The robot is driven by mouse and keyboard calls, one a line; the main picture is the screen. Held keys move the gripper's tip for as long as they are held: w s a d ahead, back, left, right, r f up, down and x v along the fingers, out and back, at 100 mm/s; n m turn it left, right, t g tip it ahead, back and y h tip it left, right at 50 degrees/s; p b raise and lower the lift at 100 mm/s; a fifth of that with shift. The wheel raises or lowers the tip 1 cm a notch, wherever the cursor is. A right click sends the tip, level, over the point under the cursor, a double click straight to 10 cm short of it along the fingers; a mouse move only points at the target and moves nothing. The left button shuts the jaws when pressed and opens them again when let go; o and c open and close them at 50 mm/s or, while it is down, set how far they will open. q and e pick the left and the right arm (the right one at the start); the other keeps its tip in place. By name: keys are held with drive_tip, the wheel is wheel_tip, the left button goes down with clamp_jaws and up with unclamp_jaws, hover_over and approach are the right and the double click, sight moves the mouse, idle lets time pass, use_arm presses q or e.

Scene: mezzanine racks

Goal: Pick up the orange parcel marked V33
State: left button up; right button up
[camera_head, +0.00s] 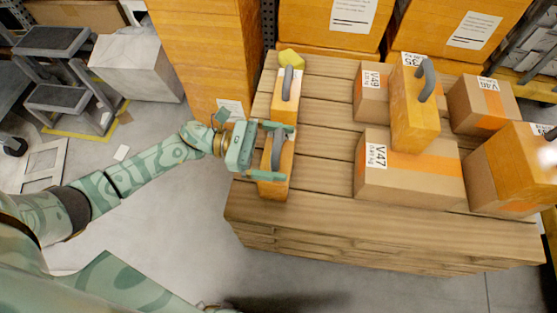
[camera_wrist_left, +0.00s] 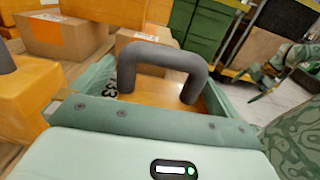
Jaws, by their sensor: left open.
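An orange parcel (camera_head: 275,189) with a grey arched handle (camera_head: 277,150) stands at the left front of the wooden pallet. In the left wrist view the digits 33 show on its orange top (camera_wrist_left: 152,98), partly hidden by my gripper. My left gripper (camera_head: 272,151) is open, with one finger on each side of the handle; I cannot tell whether they touch it. The handle (camera_wrist_left: 160,53) also stands between the fingers in the wrist view. A green patterned arm, likely my right, ends in a small gripper (camera_wrist_left: 262,86) at the wrist view's right; its jaws are unclear.
Another orange handled parcel (camera_head: 287,100) stands just behind. An orange handled parcel (camera_head: 415,115) ending in 35 rests among cardboard boxes, including V47 (camera_head: 410,185). A tall orange stack (camera_head: 205,55) rises behind left. The pallet's middle strip (camera_head: 325,150) is bare. Step stools (camera_head: 60,98) stand left.

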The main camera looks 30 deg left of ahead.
use_arm(q)
drive_tip(key=c, duration=1.6)
drive_tip(key=shift+r, duration=0.1)
